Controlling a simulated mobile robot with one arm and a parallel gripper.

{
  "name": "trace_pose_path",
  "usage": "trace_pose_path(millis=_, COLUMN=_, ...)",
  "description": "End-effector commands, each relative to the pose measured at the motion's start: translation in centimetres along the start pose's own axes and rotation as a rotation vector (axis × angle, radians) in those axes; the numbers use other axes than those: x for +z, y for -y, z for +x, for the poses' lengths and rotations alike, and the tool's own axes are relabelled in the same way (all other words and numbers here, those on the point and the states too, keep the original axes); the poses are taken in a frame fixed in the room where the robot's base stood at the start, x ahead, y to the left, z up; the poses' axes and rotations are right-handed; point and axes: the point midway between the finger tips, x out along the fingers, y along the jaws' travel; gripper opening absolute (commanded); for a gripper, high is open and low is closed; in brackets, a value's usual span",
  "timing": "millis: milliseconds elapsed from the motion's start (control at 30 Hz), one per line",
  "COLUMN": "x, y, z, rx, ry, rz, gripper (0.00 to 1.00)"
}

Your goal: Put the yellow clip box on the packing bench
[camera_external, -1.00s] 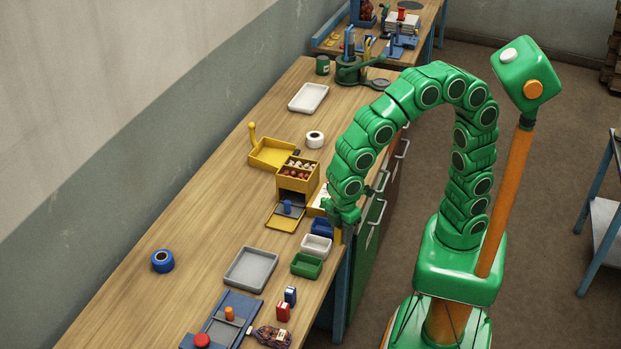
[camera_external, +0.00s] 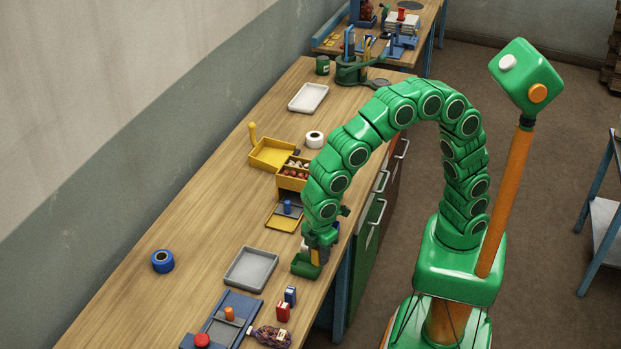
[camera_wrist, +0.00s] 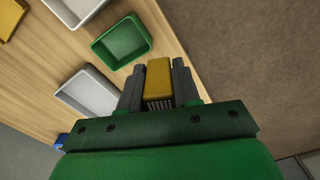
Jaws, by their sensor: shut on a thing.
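My gripper (camera_external: 318,256) is shut on the yellow clip box (camera_wrist: 159,79), which sits between the two grey fingers in the wrist view. Its far end is yellow and its near end shows pale, ribbed contents. In the external view my gripper is over the right edge of the long wooden bench (camera_external: 180,235), beside the green tray (camera_external: 303,269). The clip box is mostly hidden there by my gripper. In the wrist view the clip box is apart from the green tray (camera_wrist: 122,42). A second wooden bench (camera_external: 428,25) stands at the back.
A grey tray (camera_external: 250,269), a blue tape roll (camera_external: 162,261) and a yellow box with a compartment of small items (camera_external: 292,174) stand on the bench. Bare wood lies along its left side.

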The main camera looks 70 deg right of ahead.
Motion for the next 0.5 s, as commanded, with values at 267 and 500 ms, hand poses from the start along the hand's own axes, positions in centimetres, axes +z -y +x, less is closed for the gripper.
trace_pose_path(millis=267, x=-2.4, y=-1.2, z=2.5, rx=-0.002, ry=0.004, rz=0.000, gripper=0.02)
trace_pose_path(millis=500, x=-4.2, y=-2.1, z=5.0, rx=-0.001, ry=0.004, rz=0.000, gripper=0.02)
